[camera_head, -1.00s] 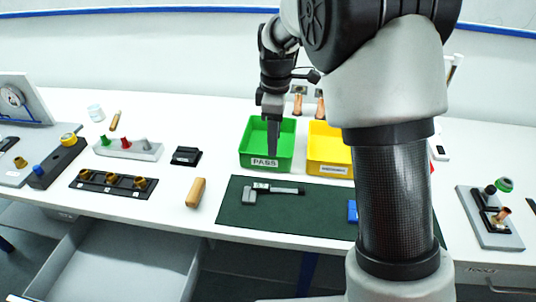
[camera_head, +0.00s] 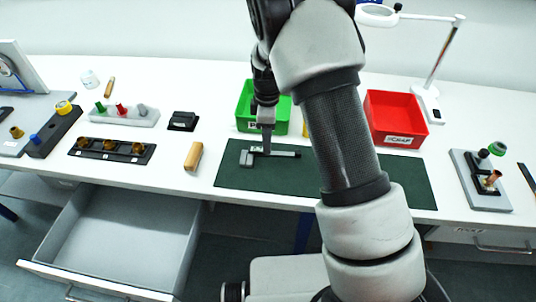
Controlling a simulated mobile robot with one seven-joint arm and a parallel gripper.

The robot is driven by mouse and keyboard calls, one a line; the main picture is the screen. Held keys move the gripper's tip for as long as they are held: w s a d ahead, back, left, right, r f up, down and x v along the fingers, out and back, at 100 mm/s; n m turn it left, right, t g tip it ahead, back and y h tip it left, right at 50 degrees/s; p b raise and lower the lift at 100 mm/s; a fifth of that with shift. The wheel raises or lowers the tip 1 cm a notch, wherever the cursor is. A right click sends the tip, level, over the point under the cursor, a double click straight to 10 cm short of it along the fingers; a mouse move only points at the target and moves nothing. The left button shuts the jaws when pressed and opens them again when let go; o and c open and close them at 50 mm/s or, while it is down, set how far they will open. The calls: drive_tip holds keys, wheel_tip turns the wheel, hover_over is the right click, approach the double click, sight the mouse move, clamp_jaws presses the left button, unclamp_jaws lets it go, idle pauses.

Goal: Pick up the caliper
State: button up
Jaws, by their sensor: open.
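The caliper (camera_head: 284,154), a dark grey tool with a lighter jaw end at its left, lies flat on the dark green mat (camera_head: 385,185). My gripper (camera_head: 266,150) points down over the caliper, near its left half, and its fingers overlap the caliper's body in the picture. The gripper is open. I cannot tell whether the fingers are beside the caliper or still above it. They hide part of its body.
A green bin (camera_head: 244,112) stands just behind the gripper, and a red bin (camera_head: 396,108) stands right of my arm. A wooden block (camera_head: 194,156) lies left of the mat. A drawer (camera_head: 125,230) is open below the table's front left.

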wheel_tip(320, 180, down, 4)
drive_tip(key=shift+a, duration=0.15)
clamp_jaws()
drive_tip(key=shift+r, duration=0.1)
